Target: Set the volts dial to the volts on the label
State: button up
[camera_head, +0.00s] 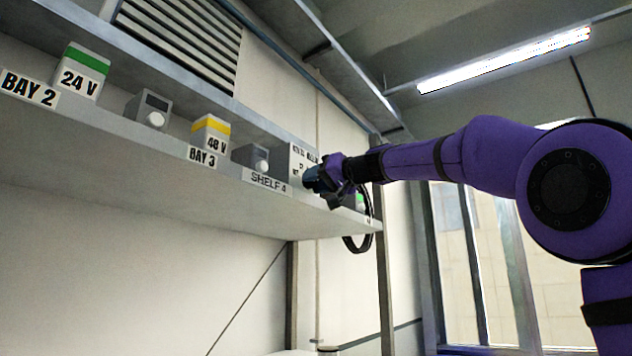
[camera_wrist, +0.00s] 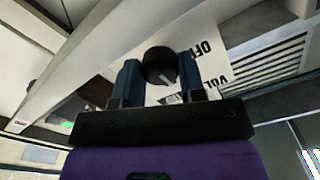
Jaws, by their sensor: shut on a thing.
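The volts dial is a round black knob (camera_wrist: 158,60) on a white panel (camera_wrist: 207,35) in the wrist view. Printing on the panel, partly hidden, shows upside down there and seems to read "OFF" and "VOL". My gripper (camera_wrist: 160,72) has its two blue fingers on either side of the knob and is shut on it. In the head view my gripper (camera_head: 318,180) is against the panel front (camera_head: 302,154) at the shelf's right part and hides the dial. The dial's setting cannot be read. A 24 V box with a green top (camera_head: 82,75) and a 48 V box with a yellow top (camera_head: 210,135) stand on the shelf.
The shelf (camera_head: 120,124) carries the tags BAY 2 (camera_head: 28,88), BAY 3 (camera_head: 202,157) and SHELF 4 (camera_head: 268,182) on its edge. A dark cable (camera_head: 359,246) hangs below my gripper. The space under the shelf is open.

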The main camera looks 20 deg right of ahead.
dwell(0.3)
jog(key=o, duration=0.9)
jog(key=v, duration=1)
jog(key=shift+s+d, duration=0.25)
jog(key=shift+s, duration=0.05)
